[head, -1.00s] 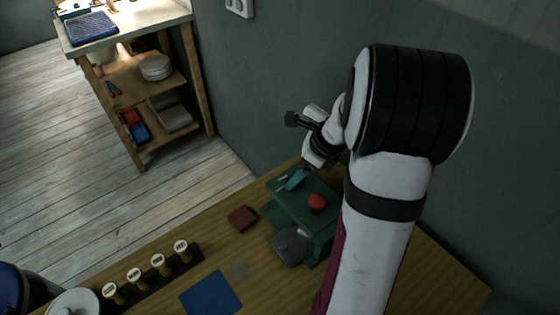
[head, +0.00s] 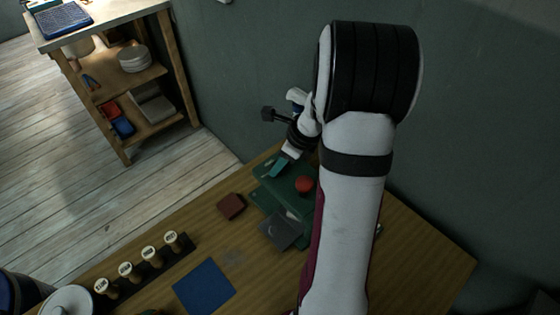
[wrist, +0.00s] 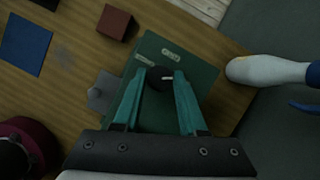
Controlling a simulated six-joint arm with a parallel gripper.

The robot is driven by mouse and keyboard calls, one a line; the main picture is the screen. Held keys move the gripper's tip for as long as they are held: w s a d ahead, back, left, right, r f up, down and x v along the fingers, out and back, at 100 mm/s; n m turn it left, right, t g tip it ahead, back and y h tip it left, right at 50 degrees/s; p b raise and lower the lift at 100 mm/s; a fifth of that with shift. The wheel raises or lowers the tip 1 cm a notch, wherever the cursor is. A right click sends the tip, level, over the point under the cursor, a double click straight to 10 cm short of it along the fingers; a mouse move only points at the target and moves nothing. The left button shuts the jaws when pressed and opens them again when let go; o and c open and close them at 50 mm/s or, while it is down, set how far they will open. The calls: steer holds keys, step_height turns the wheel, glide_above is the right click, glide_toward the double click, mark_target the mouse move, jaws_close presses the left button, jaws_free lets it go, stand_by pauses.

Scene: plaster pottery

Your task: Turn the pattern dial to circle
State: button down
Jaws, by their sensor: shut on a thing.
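The green machine (head: 268,196) stands on the wooden table, with a red knob (head: 304,184) on top. In the wrist view its green top (wrist: 195,72) carries two small pale labels, too small to read. A dark round dial (wrist: 160,73) with a pale mark sits below the labels. My gripper (wrist: 160,76) has its two teal fingers shut on the dial, one on each side. In the head view the gripper (head: 278,168) is at the machine's far left part, and my arm hides the machine's right side. I cannot tell which pattern the dial points to.
A dark red block (head: 231,206) lies left of the machine, and a grey plate (head: 283,230) is at its front. A blue mat (head: 204,286) and a rack of several labelled stamps (head: 148,262) are nearer. The wall is close behind.

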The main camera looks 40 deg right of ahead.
steer(key=shift+n, duration=0.3)
steer(key=n+y, duration=0.1)
steer(key=n, duration=0.1)
steer(key=n+g, duration=0.1)
steer(key=n, duration=0.2)
steer(key=shift+w+d+n+y, duration=0.2)
steer(key=shift+n+y, duration=0.1)
steer(key=shift+y, duration=0.1)
steer(key=n+g, duration=0.1)
steer(key=n, duration=0.1)
steer(key=n+g+y, duration=0.1)
steer(key=n, duration=0.2)
steer(key=shift+w, duration=0.1)
steer(key=n+g, duration=0.1)
steer(key=n, duration=0.2)
steer(key=n+g, duration=0.1)
steer(key=n, duration=0.2)
steer(key=shift+w+n+g+h, duration=0.15)
steer(key=shift+n+g+h, duration=0.15)
steer(key=shift+n, duration=0.1)
steer(key=n+g, duration=0.1)
steer(key=n, duration=0.1)
steer(key=n+g+h, duration=0.1)
steer(key=n, duration=0.2)
steer(key=shift+w+a+n, duration=0.1)
steer(key=shift+a+n, duration=0.05)
steer(key=shift+n, duration=0.15)
steer(key=shift+c, duration=2.3)
jaws_free()
